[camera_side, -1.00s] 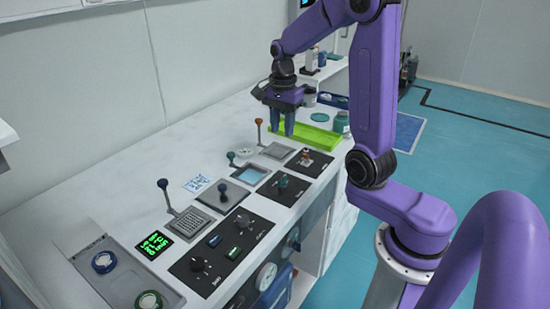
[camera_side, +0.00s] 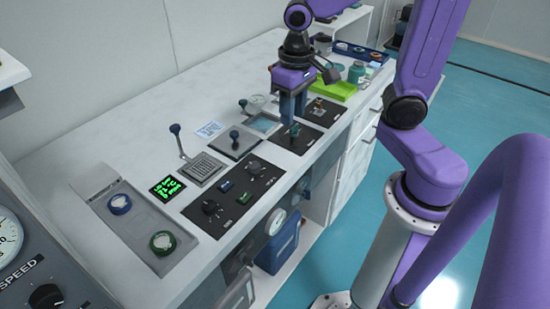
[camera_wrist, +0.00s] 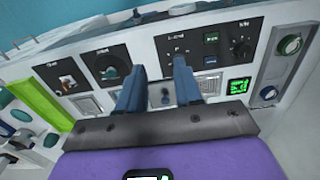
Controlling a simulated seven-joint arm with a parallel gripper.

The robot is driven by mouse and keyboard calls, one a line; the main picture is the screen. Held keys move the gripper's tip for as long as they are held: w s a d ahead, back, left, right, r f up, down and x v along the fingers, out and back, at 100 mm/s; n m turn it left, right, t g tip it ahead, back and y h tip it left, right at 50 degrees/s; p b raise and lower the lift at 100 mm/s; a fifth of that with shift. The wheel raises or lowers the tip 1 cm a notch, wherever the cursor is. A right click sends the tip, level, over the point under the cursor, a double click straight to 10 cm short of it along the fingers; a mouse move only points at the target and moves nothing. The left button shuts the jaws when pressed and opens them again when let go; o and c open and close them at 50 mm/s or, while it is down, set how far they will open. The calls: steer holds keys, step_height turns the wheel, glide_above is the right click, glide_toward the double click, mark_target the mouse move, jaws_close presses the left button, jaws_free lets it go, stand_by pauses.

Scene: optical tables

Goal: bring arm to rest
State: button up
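My gripper (camera_side: 293,116) hangs fingers down above the middle of the white bench, over the row of black control panels. Its two blue fingers (camera_wrist: 158,72) are spread apart in the wrist view. Nothing shows held between them. A dark-knobbed lever on the bench shows in the gap below. My arm's purple links reach in from the right in the side view. Whether the fingertips touch anything is hard to tell in the side view, where they overlap the panel with a green knob (camera_side: 295,129).
A dark-knobbed lever (camera_side: 176,130) stands upright near the green display (camera_side: 167,188). A panel with switches (camera_side: 234,196) lies in front. A grey tray (camera_side: 138,222) holds two round pieces. A lime green tray (camera_side: 337,91) and jars (camera_side: 356,72) stand farther back. Free bench lies at left.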

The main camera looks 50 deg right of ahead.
steer(key=s+a+n, duration=0.2)
steer(key=s+n, duration=1)
steer(key=s, duration=0.2)
steer(key=shift+s+a+f+n, duration=0.2)
steer(key=shift+s+f+n, duration=0.2)
steer(key=shift+f, duration=0.05)
